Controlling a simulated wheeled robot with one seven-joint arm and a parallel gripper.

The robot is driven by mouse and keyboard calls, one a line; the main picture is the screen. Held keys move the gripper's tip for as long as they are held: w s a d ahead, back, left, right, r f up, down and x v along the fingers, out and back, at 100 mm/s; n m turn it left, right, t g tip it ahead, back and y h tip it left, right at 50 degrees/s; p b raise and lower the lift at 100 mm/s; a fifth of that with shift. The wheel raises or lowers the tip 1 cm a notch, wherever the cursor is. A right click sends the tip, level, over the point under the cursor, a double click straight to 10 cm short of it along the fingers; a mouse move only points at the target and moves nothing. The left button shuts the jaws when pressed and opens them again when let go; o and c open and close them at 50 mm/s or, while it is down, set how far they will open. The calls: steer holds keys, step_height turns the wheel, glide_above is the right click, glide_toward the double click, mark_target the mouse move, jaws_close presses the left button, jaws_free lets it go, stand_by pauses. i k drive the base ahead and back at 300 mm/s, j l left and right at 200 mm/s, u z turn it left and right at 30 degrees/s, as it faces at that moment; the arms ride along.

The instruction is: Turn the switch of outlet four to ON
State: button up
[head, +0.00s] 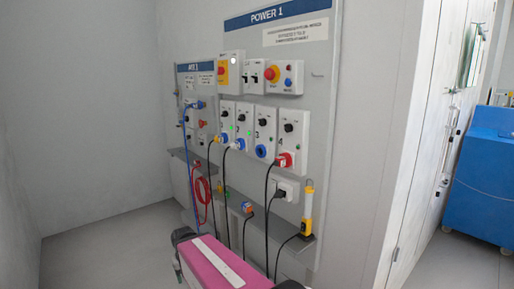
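Outlet four (294,139) is the rightmost of a row of white outlet boxes on the grey POWER 1 panel. Its black rotary switch (289,127) is in the upper part of the box. Which way the knob points is too small to tell. My gripper cannot be seen; only a magenta and black part, probably of my own arm, shows at the bottom, below the panel.
Outlets with blue sockets (261,151) stand close on the left. Above is a control box with a red button (270,74). Below are a grey shelf (307,242) and a yellow-and-black upright device (307,207). Cables hang in front. A white door (432,130) and blue cabinet (480,190) are right.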

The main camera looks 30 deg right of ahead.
mark_target(288, 127)
steer(key=k+z, duration=0.2)
steer(key=z, duration=0.2)
steer(key=k+l+z, duration=0.1)
steer(key=z, duration=0.3)
steer(key=k+l+z, duration=0.2)
steer(key=z, duration=0.2)
